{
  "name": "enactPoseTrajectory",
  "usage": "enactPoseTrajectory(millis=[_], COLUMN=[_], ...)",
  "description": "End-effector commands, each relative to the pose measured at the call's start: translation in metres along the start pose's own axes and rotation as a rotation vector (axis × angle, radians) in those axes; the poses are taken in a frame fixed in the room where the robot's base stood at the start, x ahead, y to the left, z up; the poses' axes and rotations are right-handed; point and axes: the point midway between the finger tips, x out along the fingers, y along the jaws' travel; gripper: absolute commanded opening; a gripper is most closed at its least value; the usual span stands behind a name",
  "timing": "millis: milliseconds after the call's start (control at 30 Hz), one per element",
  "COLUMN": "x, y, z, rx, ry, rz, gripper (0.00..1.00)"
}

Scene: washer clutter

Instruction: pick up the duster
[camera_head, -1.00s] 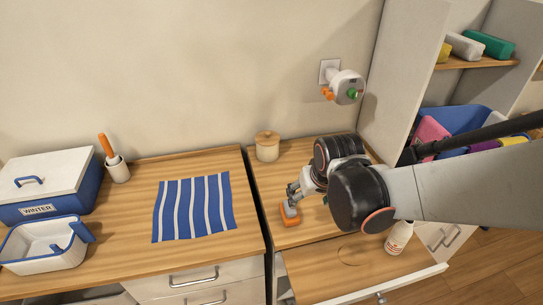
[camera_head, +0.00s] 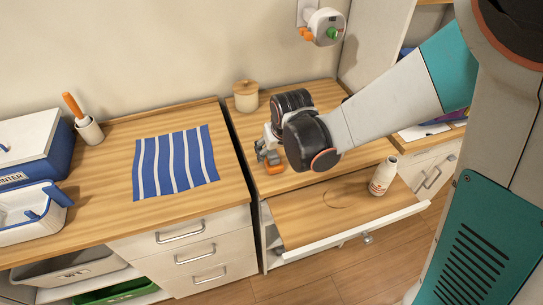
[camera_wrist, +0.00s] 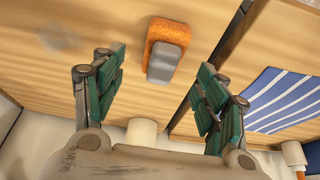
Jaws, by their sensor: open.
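An orange block with a grey top, which looks like the duster (camera_head: 264,180), lies on the wooden counter top near its left edge. In the wrist view the duster (camera_wrist: 168,30) shows its grey part toward me, in the gap between my fingers. My gripper (camera_head: 268,154) is over it in the head view, pointing down. In the wrist view my gripper (camera_wrist: 160,68) is open, with green-padded fingers on either side of the duster and visible space at both sides. I see no contact. My wrist hides part of the counter behind the gripper.
A lidded jar (camera_head: 246,97) stands behind the gripper. A striped cloth (camera_head: 175,162) lies on the left counter, across a gap. A white bottle (camera_head: 383,176) stands on the pulled-out board (camera_head: 310,220) at right. A wall-mounted device (camera_head: 325,27) is above.

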Motion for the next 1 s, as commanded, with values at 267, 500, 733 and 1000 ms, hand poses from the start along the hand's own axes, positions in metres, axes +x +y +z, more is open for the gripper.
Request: enactPoseTrajectory(millis=[267,500,733,1000], x=[0.019,0.052,0.053,0.053], y=[-0.002,-0.004,-0.004,-0.004], z=[0.0,-0.001,-0.002,-0.002], rx=[0.0,0.001,0.001,0.001], ry=[0.0,0.0,0.0,0.0], rz=[0.0,0.0,0.0,0.0], gripper=[0.67,0.67,0.67,0.19])
